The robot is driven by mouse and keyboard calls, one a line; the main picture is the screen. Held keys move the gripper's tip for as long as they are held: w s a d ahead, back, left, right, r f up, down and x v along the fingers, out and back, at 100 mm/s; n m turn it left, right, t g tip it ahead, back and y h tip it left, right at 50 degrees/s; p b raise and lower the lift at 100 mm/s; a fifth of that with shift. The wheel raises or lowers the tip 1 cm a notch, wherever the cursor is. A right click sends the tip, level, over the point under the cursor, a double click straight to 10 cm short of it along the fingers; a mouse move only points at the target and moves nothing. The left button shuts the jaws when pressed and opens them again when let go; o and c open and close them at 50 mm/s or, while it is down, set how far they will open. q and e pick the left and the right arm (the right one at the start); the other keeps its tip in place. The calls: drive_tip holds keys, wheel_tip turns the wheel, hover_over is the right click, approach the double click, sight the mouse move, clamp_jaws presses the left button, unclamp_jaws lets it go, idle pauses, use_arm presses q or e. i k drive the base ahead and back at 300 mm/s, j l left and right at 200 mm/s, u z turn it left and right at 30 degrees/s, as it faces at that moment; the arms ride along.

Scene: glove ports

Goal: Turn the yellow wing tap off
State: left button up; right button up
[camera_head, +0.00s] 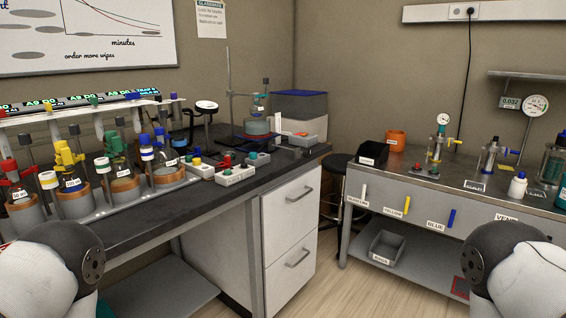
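The yellow wing tap (407,205) is on the front panel of the metal bench at the right. Its handle looks close to upright, with a slight tilt. A label reading "YELLOW" (392,211) sits just left of it. A white tap handle (363,192) is to its left and a blue one (451,218) to its right, both about upright. Neither of my grippers shows; only upper parts of my arms are at the lower left and lower right corners.
The metal bench (420,180) carries an orange cup (396,140), a black bin (373,153), gauges and glassware. A grey tray (386,247) is on its lower shelf. The dark bench (150,225) at left holds several bottles. A stool (340,165) stands between benches; open floor lies in front.

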sight(48, 107)
drive_tip(key=u, duration=1.45)
